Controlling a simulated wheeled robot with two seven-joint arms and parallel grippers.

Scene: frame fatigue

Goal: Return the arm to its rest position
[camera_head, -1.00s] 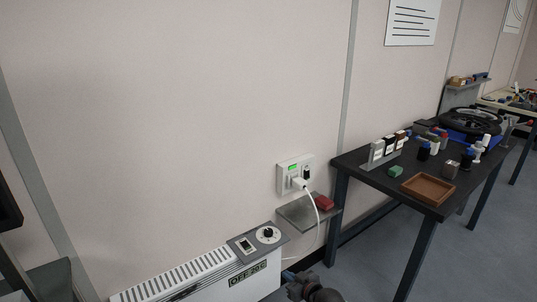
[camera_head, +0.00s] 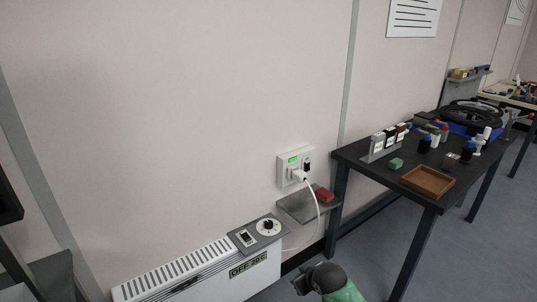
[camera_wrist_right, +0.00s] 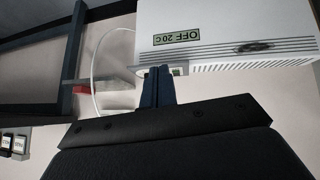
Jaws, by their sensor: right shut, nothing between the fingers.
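My right gripper (camera_wrist_right: 158,85) shows in the right wrist view, its two dark blue fingers together with nothing between them. It points toward the white heater (camera_wrist_right: 230,25), which appears upside down there; I cannot tell whether the tips touch it. In the head view part of my right arm (camera_head: 328,278) shows at the bottom edge, right of the heater (camera_head: 205,277); its gripper cannot be made out clearly there. My left gripper is in neither view.
A wall socket (camera_head: 294,167) holds a white plug with a hanging cord. Below it a small grey shelf (camera_head: 296,209) bears a red block (camera_head: 324,194). A dark table (camera_head: 385,180) with a brown tray (camera_head: 427,181) and small items stands right. Floor between is partly clear.

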